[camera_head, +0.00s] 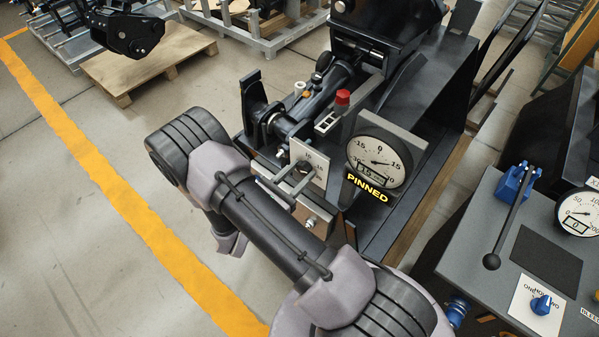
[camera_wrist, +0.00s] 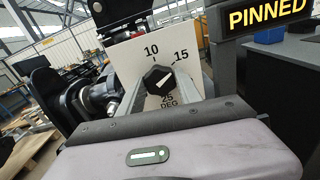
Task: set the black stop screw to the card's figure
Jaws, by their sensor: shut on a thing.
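The black stop screw (camera_wrist: 158,79) is a dark knob with a white mark, on a white plate (camera_wrist: 134,65) lettered 10, 15, 25 and DEG. Its mark points up and right, roughly toward 15. My gripper (camera_wrist: 159,88) is shut on the knob, one finger on each side. In the head view the plate (camera_head: 309,157) stands beside a round gauge (camera_head: 379,160), and my gripper (camera_head: 300,182) reaches it from the front. The gauge's small display seems to read 15. Part of the plate's scale is hidden.
A yellow PINNED sign (camera_head: 367,188) hangs under the gauge, close right of my gripper. A red-capped part (camera_head: 342,98) stands behind the plate. A grey bench (camera_head: 488,231) with a lever (camera_head: 507,218) and blue knob (camera_head: 541,304) is at right.

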